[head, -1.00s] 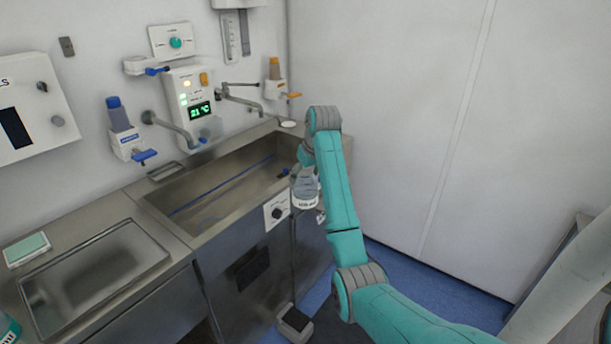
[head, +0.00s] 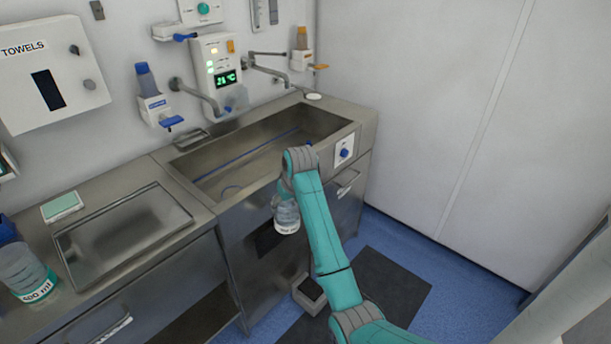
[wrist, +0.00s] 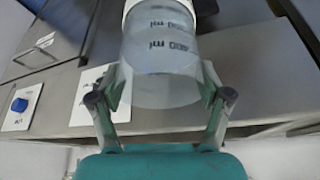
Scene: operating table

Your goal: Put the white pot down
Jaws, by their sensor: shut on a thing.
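My gripper (wrist: 162,100) is shut on a clear, see-through bottle (wrist: 165,65) with dark ml lettering, one finger on each side. In the head view the bottle (head: 286,213) hangs upright below my wrist, with a white label band near its bottom. It is in front of the steel sink's (head: 330,143) front edge, and nothing is seen touching its underside. My fingers are mostly hidden by my wrist in the head view. I see no other thing that is clearly a white pot.
Left of the sink is a steel counter with a recessed tray (head: 70,240), a small green-topped box (head: 62,206) and a blue-capped bottle (head: 25,275). A blue knob (head: 344,153) is on the sink front. A pedal box (head: 310,294) stands on the floor.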

